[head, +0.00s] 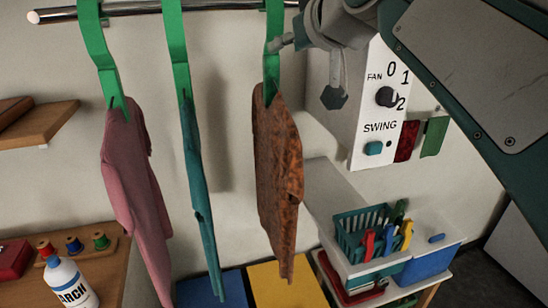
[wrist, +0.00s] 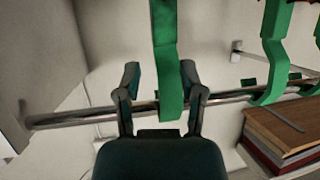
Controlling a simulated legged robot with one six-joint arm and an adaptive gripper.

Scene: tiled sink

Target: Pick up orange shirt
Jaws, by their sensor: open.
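The orange shirt (head: 278,180), a mottled rusty orange-brown, hangs at the right of three garments. Its green hanger (head: 272,70) goes up toward the metal rail (head: 120,10). My gripper (head: 306,70) is just right of that hanger, above the shirt, with its fingers spread. In the wrist view, my gripper (wrist: 160,78) is open, with a finger on each side of a green hanger (wrist: 166,70). I cannot tell whether either finger touches it. The rail (wrist: 90,117) also shows there. The shirt itself is not clearly visible in the wrist view.
A pink garment (head: 130,190) and a teal garment (head: 196,190) hang to the left. A white fan control box (head: 375,115) is close on the right. Below it are a teal basket (head: 352,240) and a blue bin (head: 428,266). A white bottle (head: 68,283) stands lower left.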

